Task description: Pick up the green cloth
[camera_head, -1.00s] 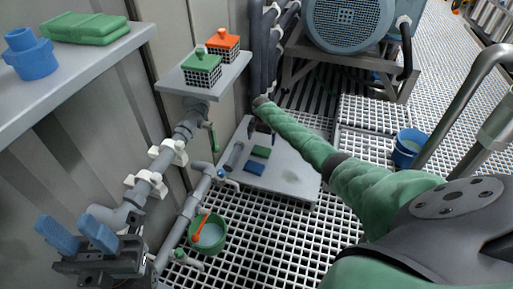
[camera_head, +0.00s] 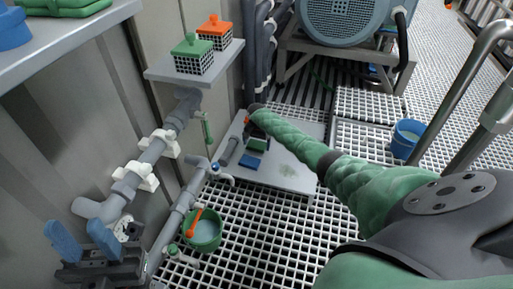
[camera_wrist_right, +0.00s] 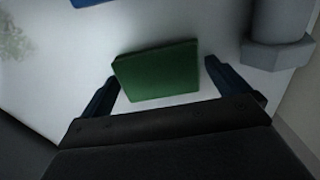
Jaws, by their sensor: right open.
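The green cloth (camera_head: 258,144) is a small flat folded rectangle on the low light-grey platform (camera_head: 285,173). It also shows in the right wrist view (camera_wrist_right: 157,72), lying between the fingertips of my right gripper (camera_wrist_right: 161,76). The right gripper is open, one dark blue finger on each side of the cloth, with no clear contact. In the head view my right arm reaches down beside the cloth, and the fingers are mostly hidden. My left gripper (camera_head: 76,228) is open and empty at the lower left, blue fingers apart.
A blue cloth (camera_head: 252,161) lies next to the green one. A grey pipe fitting (camera_wrist_right: 278,35) stands close by on the right in the wrist view. Green (camera_head: 193,57) and orange (camera_head: 215,33) lidded mesh boxes sit on a shelf. A green bucket (camera_head: 203,232) stands on the grating.

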